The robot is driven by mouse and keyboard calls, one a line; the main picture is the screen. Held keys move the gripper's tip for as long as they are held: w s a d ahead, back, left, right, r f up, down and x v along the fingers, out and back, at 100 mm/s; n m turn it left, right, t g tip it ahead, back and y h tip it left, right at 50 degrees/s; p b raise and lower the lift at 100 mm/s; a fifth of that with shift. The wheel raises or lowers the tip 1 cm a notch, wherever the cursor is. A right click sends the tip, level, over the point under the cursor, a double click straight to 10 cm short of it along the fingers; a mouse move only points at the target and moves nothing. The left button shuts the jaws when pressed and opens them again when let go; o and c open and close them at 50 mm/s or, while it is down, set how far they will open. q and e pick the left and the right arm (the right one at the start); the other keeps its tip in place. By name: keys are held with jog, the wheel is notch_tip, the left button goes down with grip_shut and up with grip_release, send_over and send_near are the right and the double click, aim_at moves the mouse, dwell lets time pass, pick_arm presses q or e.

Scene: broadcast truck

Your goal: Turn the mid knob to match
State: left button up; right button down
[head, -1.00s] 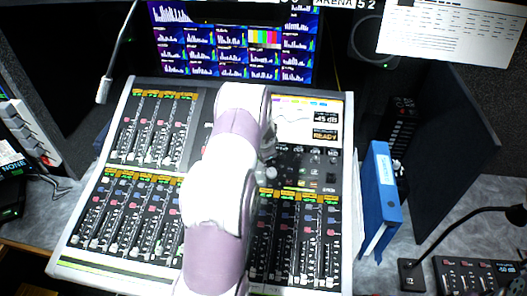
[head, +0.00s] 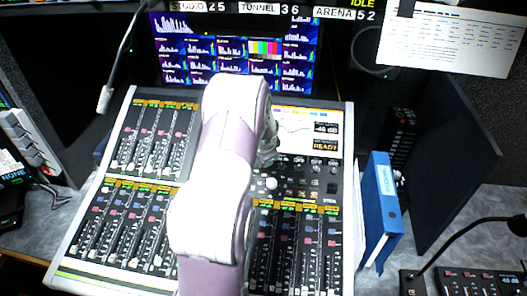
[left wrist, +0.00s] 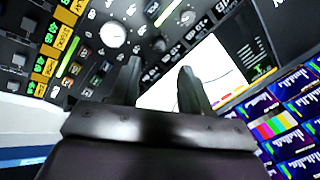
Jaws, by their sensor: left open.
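The mixing console (head: 345,200) fills the middle of the head view. My left arm reaches up over it and hides much of its centre. My left gripper (head: 268,152), mostly behind my arm, is over the upper right control section. In the left wrist view the left gripper (left wrist: 158,68) is open and empty, its two dark fingers apart in front of the console screen. A large pale round knob (left wrist: 112,34) is beyond the left finger, and a dark knob (left wrist: 158,45) is beyond the gap. I cannot read which is the mid knob. My right gripper is out of view.
The console screen (head: 294,130) shows a curve, with "READY" in a box beside it. Fader banks (head: 125,225) lie around the arm. A blue binder (head: 381,210) stands right of the console. Monitors (head: 235,50) stand behind, and a gooseneck microphone (head: 105,98) hangs at upper left.

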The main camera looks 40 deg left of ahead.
pick_arm(q)
jog(key=v, duration=0.4)
jog(key=shift+s+d+r, duration=0.1)
jog(key=shift+r, duration=0.2)
jog(key=s+d+r+n+g+h, duration=0.2)
jog(key=s+d+n, duration=0.3)
jog(key=s+d, duration=1.4)
jog(key=d+g+h, duration=0.1)
jog(key=d, duration=0.3)
jog(key=shift+s+d, duration=0.1)
